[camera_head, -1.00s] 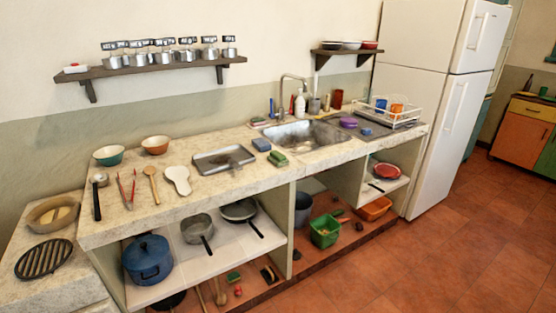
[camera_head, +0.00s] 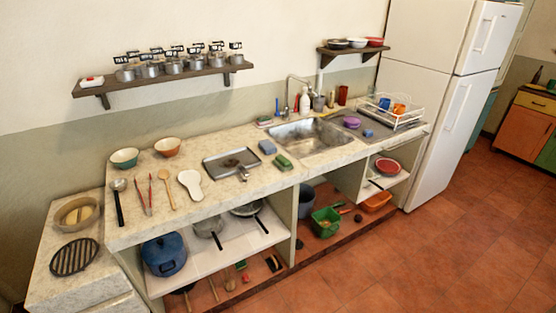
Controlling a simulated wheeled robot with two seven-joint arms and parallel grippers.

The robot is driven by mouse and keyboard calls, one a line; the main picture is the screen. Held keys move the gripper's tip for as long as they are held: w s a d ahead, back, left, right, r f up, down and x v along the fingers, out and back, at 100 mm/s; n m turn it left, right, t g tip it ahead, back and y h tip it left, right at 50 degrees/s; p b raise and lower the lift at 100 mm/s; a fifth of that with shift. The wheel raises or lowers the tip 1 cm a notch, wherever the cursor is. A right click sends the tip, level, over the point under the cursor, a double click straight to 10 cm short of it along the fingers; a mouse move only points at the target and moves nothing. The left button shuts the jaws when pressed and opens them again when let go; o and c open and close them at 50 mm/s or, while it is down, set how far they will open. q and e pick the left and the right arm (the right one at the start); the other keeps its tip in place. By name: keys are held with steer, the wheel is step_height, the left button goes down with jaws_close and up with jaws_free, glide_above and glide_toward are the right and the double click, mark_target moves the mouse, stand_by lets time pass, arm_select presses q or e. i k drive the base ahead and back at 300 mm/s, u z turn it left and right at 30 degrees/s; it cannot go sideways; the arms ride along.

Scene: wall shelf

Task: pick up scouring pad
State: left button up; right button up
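A green block-shaped pad (camera_head: 283,162) lies on the countertop just in front of the sink. A blue block-shaped pad (camera_head: 267,147) lies behind it and slightly left, apart from it. A small blue piece (camera_head: 367,133) lies right of the sink, and a small green piece (camera_head: 241,265) lies low under the counter. I cannot tell for certain which of these is the scouring pad; the green pad by the sink looks most like one. Neither of my grippers is in view.
The sink (camera_head: 305,137) is right of the pads; a metal tray (camera_head: 218,172) is left. Utensils and two bowls occupy the counter's left part. A wall shelf (camera_head: 160,79) with several metal canisters hangs above. The tiled floor (camera_head: 400,255) in front is clear.

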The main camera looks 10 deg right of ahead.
mark_target(284, 164)
steer(key=u, duration=0.55)
steer(key=i, duration=1.9)
steer(key=z, duration=0.5)
